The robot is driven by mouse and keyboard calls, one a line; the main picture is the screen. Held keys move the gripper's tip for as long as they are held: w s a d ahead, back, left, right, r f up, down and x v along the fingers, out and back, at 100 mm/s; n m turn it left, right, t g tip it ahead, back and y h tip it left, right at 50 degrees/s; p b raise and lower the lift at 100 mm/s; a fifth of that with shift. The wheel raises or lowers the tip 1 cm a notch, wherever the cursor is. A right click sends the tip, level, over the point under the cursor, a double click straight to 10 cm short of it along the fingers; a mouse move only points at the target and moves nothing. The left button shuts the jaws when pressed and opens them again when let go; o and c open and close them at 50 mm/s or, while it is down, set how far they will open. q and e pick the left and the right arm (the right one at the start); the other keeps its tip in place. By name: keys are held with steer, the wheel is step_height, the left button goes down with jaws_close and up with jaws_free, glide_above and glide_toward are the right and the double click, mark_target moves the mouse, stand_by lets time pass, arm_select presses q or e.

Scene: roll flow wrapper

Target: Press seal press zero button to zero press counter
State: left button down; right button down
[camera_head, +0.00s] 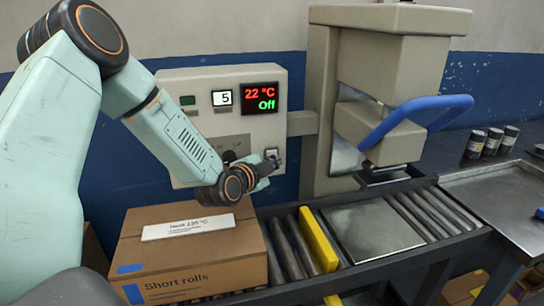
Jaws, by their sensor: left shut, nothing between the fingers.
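The seal press control box (210,83) is a beige panel on the wall behind the rollers. Its counter (222,98) reads 5, and the red and green display (260,98) beside it reads 22 °C and Off. A small pale-framed button (271,152) sits low on the panel's right side. My left gripper (277,161) is shut and empty, its tip right at this button and partly over it. I cannot tell whether they touch. A dark round knob (229,156) is partly hidden behind my left arm. My right gripper is not in view.
The press (395,90) with its blue handle (418,108) stands to the right. Below are a roller conveyor (287,250), a yellow bar (318,240) and a metal plate (370,230). A cardboard box (190,262) bears a white label card (188,227). Several jars (492,142) stand far right.

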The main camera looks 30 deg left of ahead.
arm_select(q)
steer(key=shift+r, duration=0.1)
steer(key=shift+w+a, duration=0.15)
steer(key=shift+a, duration=0.05)
stand_by(0.5)
steer(key=shift+w+a+p, duration=0.4)
steer(key=shift+a, duration=0.1)
stand_by(1.0)
steer(key=shift+d, duration=0.1)
steer(key=shift+s+d+p, duration=0.4)
steer(key=shift+s+d, duration=0.2)
stand_by(0.3)
steer(key=shift+s+d+p, duration=0.55)
steer(key=shift+s+d, duration=1.05)
steer(key=shift+d, duration=0.3)
